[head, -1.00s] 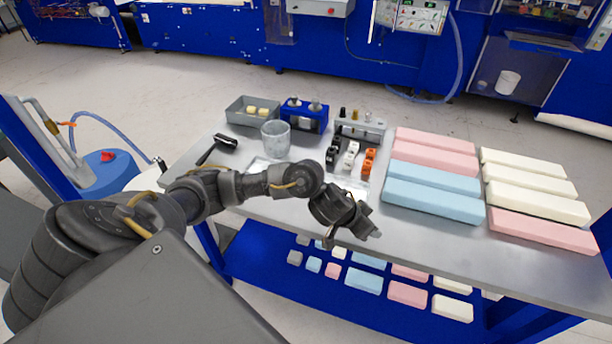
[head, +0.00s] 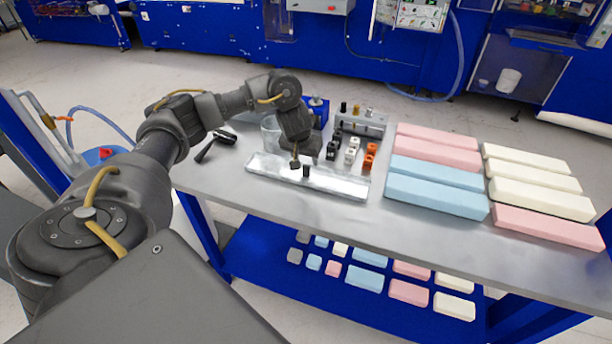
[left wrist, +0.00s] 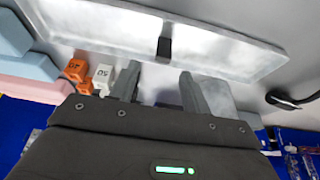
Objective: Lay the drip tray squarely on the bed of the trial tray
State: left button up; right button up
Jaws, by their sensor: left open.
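A long, shallow, silvery tray (head: 335,184) with a raised pale rim lies on the bench, with a black upright grip (head: 306,171) at its middle. It looks like the drip tray; I cannot make out the trial tray as a separate thing under it. In the left wrist view the tray (left wrist: 230,48) spans the top, its black grip (left wrist: 164,48) in the middle. My left gripper (head: 296,162) is open and empty, close to the grip but apart from it. The left wrist view shows its spread fingers (left wrist: 158,82). My right gripper is out of view.
A grey cup (head: 269,136) stands behind the tray, partly hidden by my arm. Black, white and orange weights (head: 352,150) stand close to its right. Blue foam bars (head: 436,197) lie farther right. A black-handled tool (head: 213,146) lies left. The bench front is clear.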

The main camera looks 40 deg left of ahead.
aim_at(306, 166)
pick_arm(q)
jog(key=shift+w+a+f, duration=0.1)
jog(key=shift+w+f, duration=0.15)
jog(key=shift+f, duration=0.65)
jog(key=b+x, duration=0.2)
jog(key=shift+s+a+f, duration=0.15)
jog(key=shift+f, duration=0.2)
jog(key=shift+x, duration=1.1)
jog(key=shift+r, duration=0.15)
jog(key=shift+c, duration=0.6)
grip_shut()
